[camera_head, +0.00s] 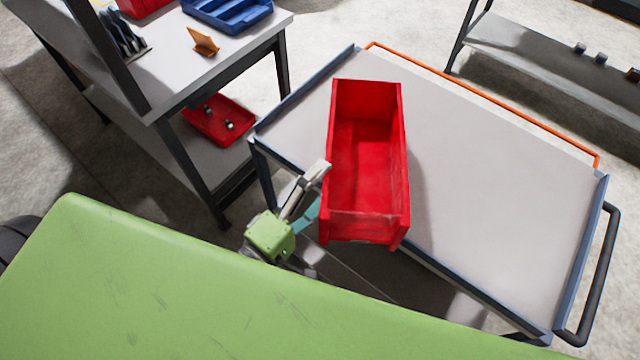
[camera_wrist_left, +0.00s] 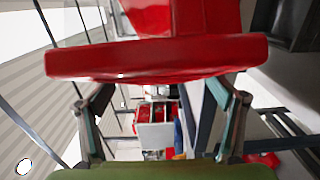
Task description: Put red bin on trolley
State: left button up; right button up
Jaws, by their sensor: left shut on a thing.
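The red bin (camera_head: 368,165) is long, open-topped and looks empty. In the head view it is over the left part of the trolley (camera_head: 490,190), with its near end past the trolley's near edge. A shadow falls on the trolley top to its right; I cannot tell whether the bin touches the top. My left gripper (camera_head: 312,205) is at the bin's near left side, shut on it. In the left wrist view the bin's red wall (camera_wrist_left: 155,58) spans across the fingers. The exact contact is partly hidden. My right gripper is not in view.
The trolley has raised blue edges, an orange bar (camera_head: 480,95) at the far side and a dark handle (camera_head: 597,275) at right. Its right part is bare. A workbench (camera_head: 180,60) with a blue tray (camera_head: 228,12) stands at left; a low shelf (camera_head: 540,55) is at the far right.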

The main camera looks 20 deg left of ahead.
pick_arm(q)
jog(key=shift+r, duration=0.1)
jog(key=shift+f+b, duration=0.3)
jog(key=shift+f, duration=0.1)
jog(key=o, duration=1.4)
jog(key=shift+f, duration=0.1)
jog(key=shift+c, duration=0.2)
jog(key=b+v, duration=0.2)
jog(key=v, duration=1)
jog(key=shift+r+b, duration=0.4)
jog(key=shift+r, duration=0.1)
